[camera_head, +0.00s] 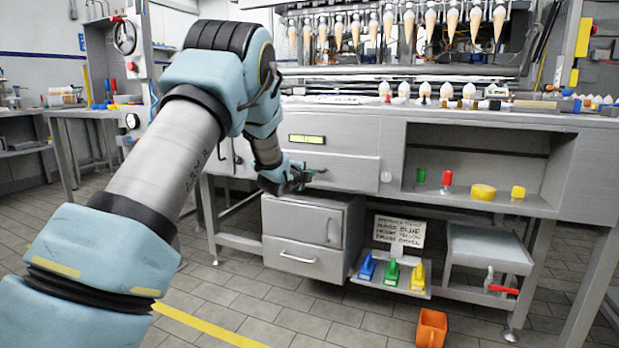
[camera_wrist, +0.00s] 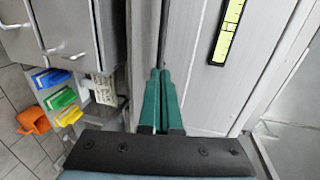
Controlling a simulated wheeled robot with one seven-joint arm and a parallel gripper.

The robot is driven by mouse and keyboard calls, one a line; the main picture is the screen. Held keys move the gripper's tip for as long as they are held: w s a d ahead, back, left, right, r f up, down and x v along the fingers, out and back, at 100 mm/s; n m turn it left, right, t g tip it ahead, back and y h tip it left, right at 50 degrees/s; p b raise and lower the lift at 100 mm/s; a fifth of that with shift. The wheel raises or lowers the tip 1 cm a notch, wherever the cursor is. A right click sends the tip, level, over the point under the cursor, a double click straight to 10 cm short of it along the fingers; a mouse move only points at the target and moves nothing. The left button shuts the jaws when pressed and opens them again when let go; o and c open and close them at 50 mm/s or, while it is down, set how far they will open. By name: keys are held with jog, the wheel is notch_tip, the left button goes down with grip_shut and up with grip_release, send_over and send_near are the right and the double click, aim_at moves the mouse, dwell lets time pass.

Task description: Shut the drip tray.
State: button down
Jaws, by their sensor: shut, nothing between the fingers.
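The drip tray appears to be the wide grey drawer-like front (camera_head: 345,172) under the yellow-green label on the machine. Its face looks slightly forward of the panel above, but I cannot tell how far it stands out. My gripper (camera_head: 302,178) is at the left part of this front, near its lower edge. In the wrist view the two green fingers of my gripper (camera_wrist: 160,73) lie together, shut and empty, beside the grey front (camera_wrist: 192,75). Whether the fingertips touch it is unclear. My gripper and wrist hide the left end of the front in the head view.
A two-drawer grey cabinet (camera_head: 305,236) stands just below my gripper. A low shelf (camera_head: 402,286) holds blue, green and yellow items. An open compartment (camera_head: 470,165) with small coloured objects is at right. An orange bin (camera_head: 432,327) stands on the floor.

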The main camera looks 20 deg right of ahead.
jog(key=v, duration=1)
jog(key=s+a+f+n+g+y, duration=0.1)
jog(key=a+f+n+y, duration=0.15)
jog(key=a+n, duration=0.4)
jog(key=s+a+f+n+g+y, duration=0.1)
jog(key=s+a+n+y, duration=0.15)
jog(key=a, duration=0.75)
jog(key=s+a+f+n+y, duration=0.1)
jog(key=a+f+n+y, duration=0.15)
jog(key=a+n, duration=0.4)
jog(key=s+a+f+n+g+y, duration=0.15)
jog(key=s+a+n+g, duration=0.3)
jog(key=s+a, duration=0.45)
jog(key=s+a+f+n+g+y, duration=0.1)
jog(key=s+a+n+g+y, duration=0.15)
jog(key=s+a+n, duration=0.7)
jog(key=s+d+r+m+p, duration=0.1)
jog(key=r+p, duration=1.3)
jog(key=p, duration=0.1)
jog(key=s+d+r+m+p, duration=0.1)
jog(key=d+r+m+p, duration=0.1)
jog(key=r+p, duration=1.3)
jog(key=shift+m, duration=0.25)
